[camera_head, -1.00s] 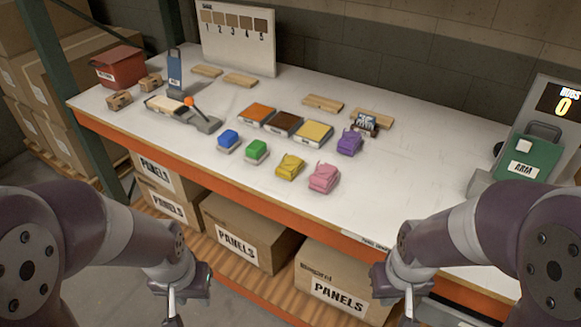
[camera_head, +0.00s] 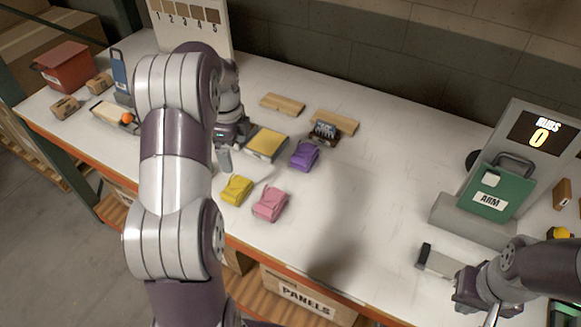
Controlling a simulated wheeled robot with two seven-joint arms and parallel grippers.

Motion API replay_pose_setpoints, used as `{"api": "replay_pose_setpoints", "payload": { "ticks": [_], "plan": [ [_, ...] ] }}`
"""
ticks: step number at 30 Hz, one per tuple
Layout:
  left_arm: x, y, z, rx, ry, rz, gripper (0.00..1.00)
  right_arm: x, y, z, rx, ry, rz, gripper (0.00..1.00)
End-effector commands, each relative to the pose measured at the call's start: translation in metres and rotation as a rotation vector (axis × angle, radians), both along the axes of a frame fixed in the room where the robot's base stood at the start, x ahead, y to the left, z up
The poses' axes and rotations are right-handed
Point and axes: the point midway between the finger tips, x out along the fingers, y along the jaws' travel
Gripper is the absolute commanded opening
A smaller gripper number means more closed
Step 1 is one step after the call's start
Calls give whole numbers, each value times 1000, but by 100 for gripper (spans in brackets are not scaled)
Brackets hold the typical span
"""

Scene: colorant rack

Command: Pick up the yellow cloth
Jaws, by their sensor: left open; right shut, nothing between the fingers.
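The yellow cloth (camera_head: 237,190) lies folded on the white table near its front edge, left of the pink cloth (camera_head: 270,204). My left gripper (camera_head: 226,158) is open above the table, a little behind and above the yellow cloth and apart from it. My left arm stands up across the left part of the view and hides what lies behind it, including the blue and green cloths. My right gripper (camera_head: 492,312) is low at the right, shut and empty, partly cut by the picture's bottom edge.
A purple cloth (camera_head: 305,156) lies behind the pink one. A yellow-topped tray (camera_head: 266,143) is beside my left gripper. Wooden blocks (camera_head: 283,104) lie at the back. A green ARM box (camera_head: 498,187) and a RUBS display (camera_head: 542,136) stand at the right. The table's middle right is clear.

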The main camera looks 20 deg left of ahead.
Motion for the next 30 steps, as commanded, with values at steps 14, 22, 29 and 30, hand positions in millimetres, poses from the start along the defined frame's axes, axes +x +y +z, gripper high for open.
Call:
{"api": "replay_pose_setpoints", "payload": {
  "ticks": [14,22,29,30],
  "plan": [
    [-7,-3,-59,-16,35,-291,100,0,0,-1,0,0,0,0],
    [-10,-3,-96,-16,35,-289,100,0,0,14,0,0,0,0],
    [-10,-3,-125,-13,31,-289,100,0,0,16,0,0,0,0],
    [-10,-3,-125,-12,30,-289,100,0,0,16,0,0,0,0]
  ]
}}
